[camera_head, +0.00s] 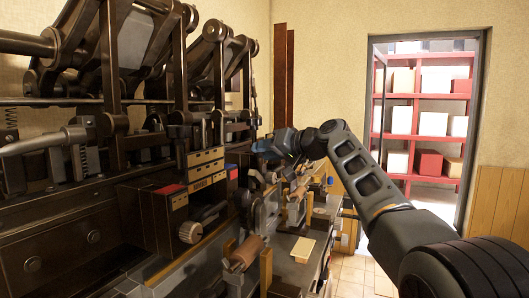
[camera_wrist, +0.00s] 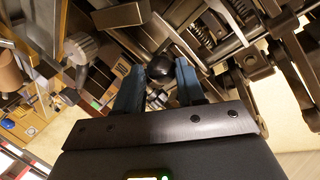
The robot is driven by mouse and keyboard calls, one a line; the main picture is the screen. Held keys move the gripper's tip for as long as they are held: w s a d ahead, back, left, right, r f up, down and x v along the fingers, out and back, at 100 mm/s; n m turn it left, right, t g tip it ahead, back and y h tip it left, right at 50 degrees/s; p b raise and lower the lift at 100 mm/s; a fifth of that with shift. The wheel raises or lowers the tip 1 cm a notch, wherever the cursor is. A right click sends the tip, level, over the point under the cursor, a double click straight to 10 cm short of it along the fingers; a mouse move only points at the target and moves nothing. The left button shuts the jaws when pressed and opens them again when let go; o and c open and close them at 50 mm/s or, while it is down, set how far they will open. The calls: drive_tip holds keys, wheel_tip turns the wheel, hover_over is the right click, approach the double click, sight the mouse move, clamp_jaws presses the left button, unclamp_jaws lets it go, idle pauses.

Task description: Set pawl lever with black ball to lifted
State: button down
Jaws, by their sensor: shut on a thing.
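The black ball (camera_wrist: 160,67) of the pawl lever shows in the wrist view between the two blue fingers of my gripper (camera_wrist: 159,76). The fingers are shut on it, one on each side. The lever's arm is hard to pick out against the dark metal bars behind the ball, so I cannot tell its angle. In the head view my gripper (camera_head: 262,150) reaches in from the right to the far end of the press (camera_head: 85,235). The ball is hidden there.
Dark linkages and rollers (camera_head: 215,30) of the press rise above and left of my gripper. A grey round knob (camera_head: 190,232) sticks out nearer. A bench (camera_head: 295,275) with a cream block (camera_head: 303,250) lies below. Red shelves (camera_head: 440,100) stand beyond a doorway.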

drive_tip(key=shift+w+a+f+m+g, duration=0.1)
drive_tip(key=shift+w+a+m+g, duration=0.2)
drive_tip(key=shift+m+g, duration=0.2)
drive_tip(key=shift+d, duration=0.1)
idle(0.3)
drive_tip(key=c, duration=0.8)
unclamp_jaws()
drive_tip(key=shift+w, duration=0.1)
drive_tip(key=shift+c, duration=0.2)
drive_tip(key=shift+o, duration=0.4)
drive_tip(key=shift+w+d, duration=0.1)
drive_tip(key=shift+d, duration=0.1)
drive_tip(key=b+v, duration=0.1)
drive_tip(key=v, duration=0.6)
drive_tip(key=shift+s+d, duration=0.2)
drive_tip(key=shift+s, duration=0.1)
